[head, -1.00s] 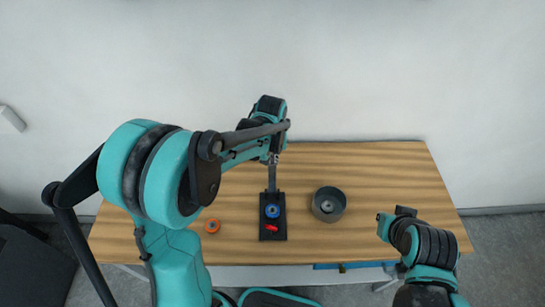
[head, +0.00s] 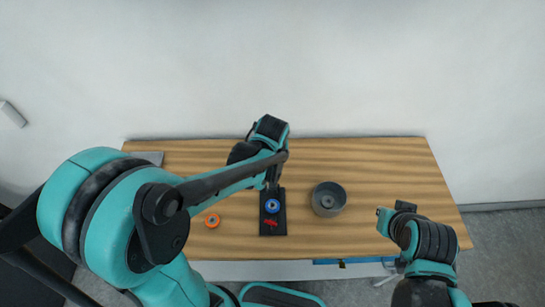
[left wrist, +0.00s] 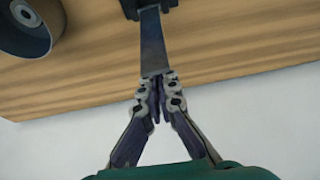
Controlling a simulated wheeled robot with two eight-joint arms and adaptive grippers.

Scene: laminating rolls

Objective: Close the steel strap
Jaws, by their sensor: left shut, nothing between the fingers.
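The steel strap (left wrist: 153,42) is a flat grey bar in the left wrist view. It runs from the black base at the top edge down to my left gripper (left wrist: 157,84). The fingers are shut with nothing between them, right at the strap's free end; I cannot tell whether they touch it. In the head view the black base (head: 279,230) stands mid-table with a blue roll (head: 272,206) and a red piece (head: 270,223) on it. There my left arm hides most of the strap. My right arm's end is at the right; its fingers are not clear.
A dark grey round bowl (head: 328,199) stands right of the base; it also shows in the left wrist view (left wrist: 28,28). An orange ring (head: 212,220) lies to the left. The wooden table (head: 375,170) is clear at the back right. A white wall (head: 400,70) rises behind.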

